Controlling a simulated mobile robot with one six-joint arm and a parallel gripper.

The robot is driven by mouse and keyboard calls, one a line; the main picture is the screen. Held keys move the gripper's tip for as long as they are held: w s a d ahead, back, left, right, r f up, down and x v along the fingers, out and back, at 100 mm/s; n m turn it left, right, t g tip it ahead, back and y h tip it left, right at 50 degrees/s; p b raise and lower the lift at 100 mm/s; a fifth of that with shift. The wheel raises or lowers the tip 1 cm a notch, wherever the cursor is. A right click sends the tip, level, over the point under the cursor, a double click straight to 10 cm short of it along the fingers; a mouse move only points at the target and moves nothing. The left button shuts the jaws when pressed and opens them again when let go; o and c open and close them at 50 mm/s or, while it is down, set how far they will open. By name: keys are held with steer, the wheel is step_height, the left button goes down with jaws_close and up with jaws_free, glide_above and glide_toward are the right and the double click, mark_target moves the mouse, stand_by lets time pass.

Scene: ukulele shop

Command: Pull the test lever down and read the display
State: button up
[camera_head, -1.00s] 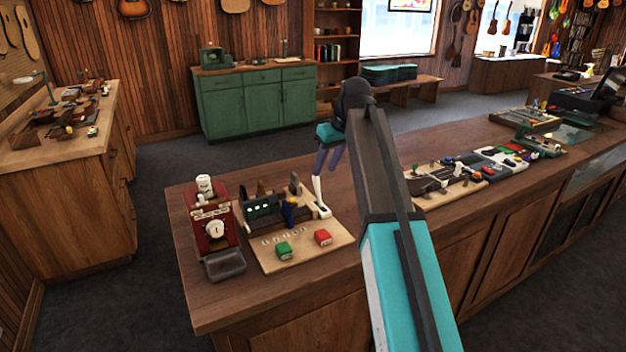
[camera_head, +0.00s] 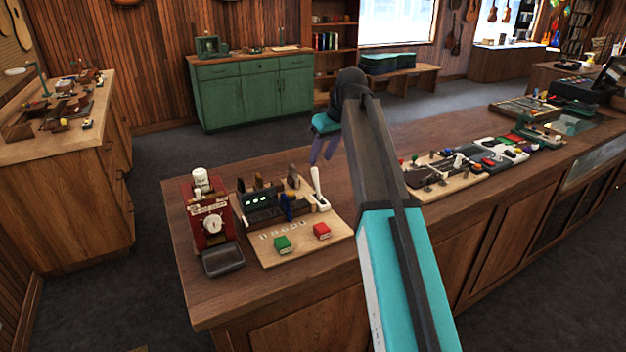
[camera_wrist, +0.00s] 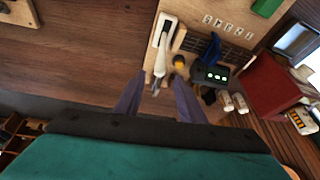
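The white test lever (camera_head: 317,186) stands up, tilted slightly, at the back right of a wooden board on the counter. In the wrist view the lever (camera_wrist: 161,58) points from its white slotted base toward the gap between my fingers. My gripper (camera_head: 322,152) is open, with its purple-grey fingers just beyond the lever's top; the wrist view shows my gripper (camera_wrist: 157,98) with fingers apart and no clear grip. The dark display box (camera_head: 258,207) stands left of the lever with green lit marks too small to read. The wrist view also shows the display (camera_wrist: 211,75).
A red machine with a dial (camera_head: 211,223) and a dark tray (camera_head: 223,261) stand left. Further boards with small parts (camera_head: 457,170) lie right.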

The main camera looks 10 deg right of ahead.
mark_target(317, 184)
steer(key=shift+p+x, duration=1.4)
steer(key=shift+x, duration=4.6)
steer(key=shift+c, duration=0.2)
steer(key=shift+d, duration=0.1)
jaws_close()
